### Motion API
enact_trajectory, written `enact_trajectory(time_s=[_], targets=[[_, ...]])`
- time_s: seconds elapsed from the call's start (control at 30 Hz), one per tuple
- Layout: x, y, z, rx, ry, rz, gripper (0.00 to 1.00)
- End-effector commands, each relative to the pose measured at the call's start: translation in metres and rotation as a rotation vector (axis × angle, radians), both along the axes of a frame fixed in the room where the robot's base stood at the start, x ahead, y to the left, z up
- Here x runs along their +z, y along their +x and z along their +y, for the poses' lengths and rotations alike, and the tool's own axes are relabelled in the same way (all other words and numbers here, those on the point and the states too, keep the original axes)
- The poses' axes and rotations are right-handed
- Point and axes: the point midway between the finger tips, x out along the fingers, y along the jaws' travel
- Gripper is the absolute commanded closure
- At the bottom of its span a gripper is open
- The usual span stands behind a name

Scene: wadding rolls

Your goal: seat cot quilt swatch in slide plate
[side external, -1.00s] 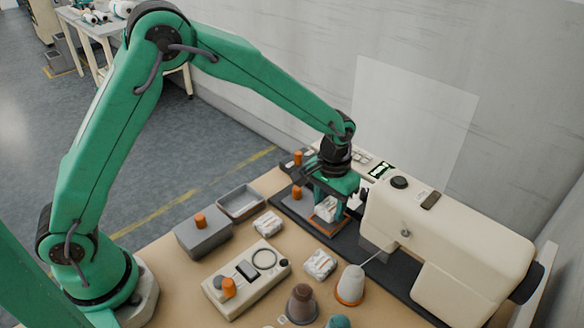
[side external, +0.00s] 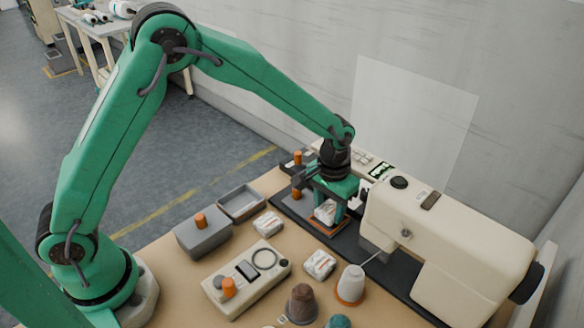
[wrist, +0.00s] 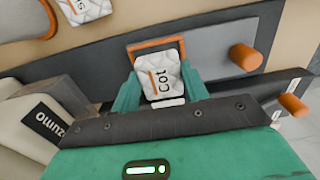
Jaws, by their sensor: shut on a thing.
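The cot quilt swatch (wrist: 162,78) is a white quilted pad marked "Cot" with an orange stripe. My gripper (wrist: 158,88) is shut on it, a green jaw on each side. In the side view the swatch (side external: 325,212) shows between the jaws of my gripper (side external: 328,216), low over the machine bed. The slide plate (wrist: 212,50) is grey with an orange-edged pocket and an orange knob (wrist: 246,57). The swatch overlaps the pocket in the wrist view. My jaws hide the near part of the pocket, and I cannot tell whether the swatch touches its floor.
The cream sewing machine (side external: 450,235) stands close to the right of my gripper. Two other white swatches (side external: 268,223) (side external: 319,264) lie on the table. A grey tray (side external: 241,203), a grey block (side external: 203,236), a control box (side external: 247,279) and thread cones (side external: 351,285) stand nearby.

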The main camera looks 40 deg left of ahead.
Motion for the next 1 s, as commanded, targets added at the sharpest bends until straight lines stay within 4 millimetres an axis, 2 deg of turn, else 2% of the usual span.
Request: enact_trajectory(time_s=[0.97, 1.0], targets=[[-0.008, 0.0, 0.0, 0.0, 0.0, 0.0, 0.77], [-0.008, 0.0, 0.0, 0.0, 0.0, 0.0, 0.5]])
